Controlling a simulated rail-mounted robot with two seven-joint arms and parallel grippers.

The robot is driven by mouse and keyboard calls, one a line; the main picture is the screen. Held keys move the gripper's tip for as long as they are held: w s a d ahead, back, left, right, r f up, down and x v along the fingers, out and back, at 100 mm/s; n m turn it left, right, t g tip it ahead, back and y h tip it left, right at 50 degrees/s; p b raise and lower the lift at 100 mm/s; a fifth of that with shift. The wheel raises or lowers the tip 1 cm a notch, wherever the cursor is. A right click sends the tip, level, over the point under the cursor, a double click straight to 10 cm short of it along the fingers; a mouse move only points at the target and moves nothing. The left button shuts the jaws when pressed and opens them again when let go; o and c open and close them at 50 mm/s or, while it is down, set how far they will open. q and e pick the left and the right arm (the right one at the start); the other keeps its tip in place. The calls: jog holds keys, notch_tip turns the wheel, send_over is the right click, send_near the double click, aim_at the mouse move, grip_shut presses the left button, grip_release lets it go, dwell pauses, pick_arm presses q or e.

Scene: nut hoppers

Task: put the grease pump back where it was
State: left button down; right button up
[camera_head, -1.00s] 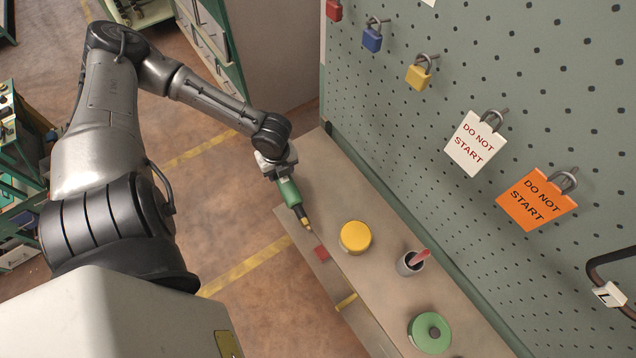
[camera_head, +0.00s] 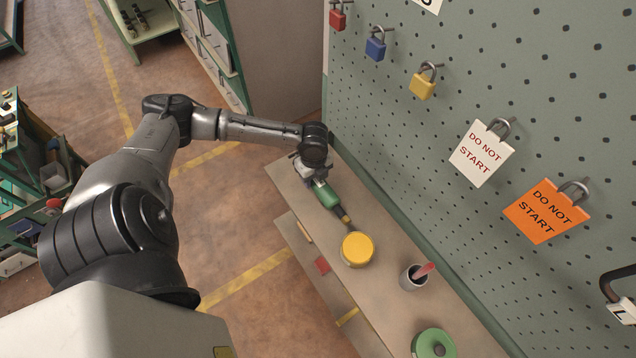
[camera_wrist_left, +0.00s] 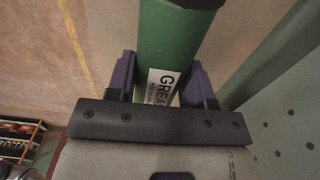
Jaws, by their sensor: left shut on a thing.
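The grease pump is a green cylinder (camera_head: 326,195) with a dark and brass-coloured nozzle end, in the head view. My left gripper (camera_head: 314,180) is shut on it, over the far part of the narrow bench. The pump's nozzle points toward the yellow round tin. In the left wrist view the green pump body (camera_wrist_left: 172,40) sits between my left gripper's two purple fingers (camera_wrist_left: 160,85), with a white label partly reading "GREA". I cannot tell whether the pump touches the bench top. My right gripper is not in view.
On the bench (camera_head: 392,303) stand a yellow tin (camera_head: 357,249), a grey cup (camera_head: 412,279) with a red-handled thing, and a green ring (camera_head: 433,346). A pegboard (camera_head: 480,60) with padlocks and tags rises along its right side. The bench's far end is clear.

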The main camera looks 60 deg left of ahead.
aim_at(318, 183)
pick_arm(q)
jog(key=shift+w+f, duration=0.35)
jog(key=shift+w, duration=0.3)
jog(key=shift+f, duration=2.05)
jog(key=c, duration=0.5)
grip_release()
jog(key=shift+r, duration=0.1)
